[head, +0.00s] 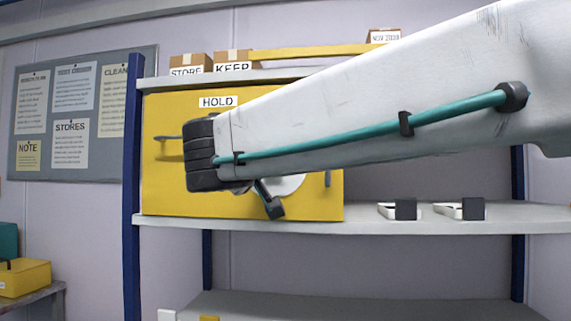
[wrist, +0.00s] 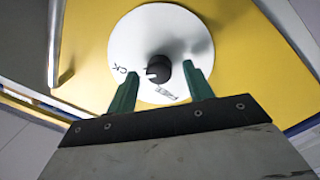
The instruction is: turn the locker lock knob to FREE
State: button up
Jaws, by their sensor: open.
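The yellow locker (head: 165,190) stands on the shelf under a HOLD sign. Its white dial plate (head: 293,184) is mostly hidden behind my arm in the head view. In the wrist view the round plate (wrist: 180,28) carries the dark lock knob (wrist: 161,72), with a small white mark on it. Lettering ending in "CK" is left of the knob; another small label below it is too small to read surely. My gripper (wrist: 164,75) is open, its green fingers on either side of the knob. I cannot tell whether they touch it.
A locker handle (head: 168,138) sticks out at the left. Two small white and dark blocks (head: 398,210) (head: 460,209) lie on the shelf (head: 365,225) to the right. Boxes (head: 233,60) stand on the shelf above. Blue posts (head: 131,190) flank the shelving.

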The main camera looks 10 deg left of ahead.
jog(key=shift+w, duration=0.45)
jog(key=c, duration=1)
jog(key=shift+o, duration=0.2)
jog(key=shift+d+n+t+y, duration=0.15)
jog(key=shift+n+y, duration=0.1)
jog(key=shift+n, duration=4.4)
jog(key=shift+n+t+y, duration=0.15)
jog(key=shift+n+y, duration=0.1)
jog(key=shift+n, duration=4.4)
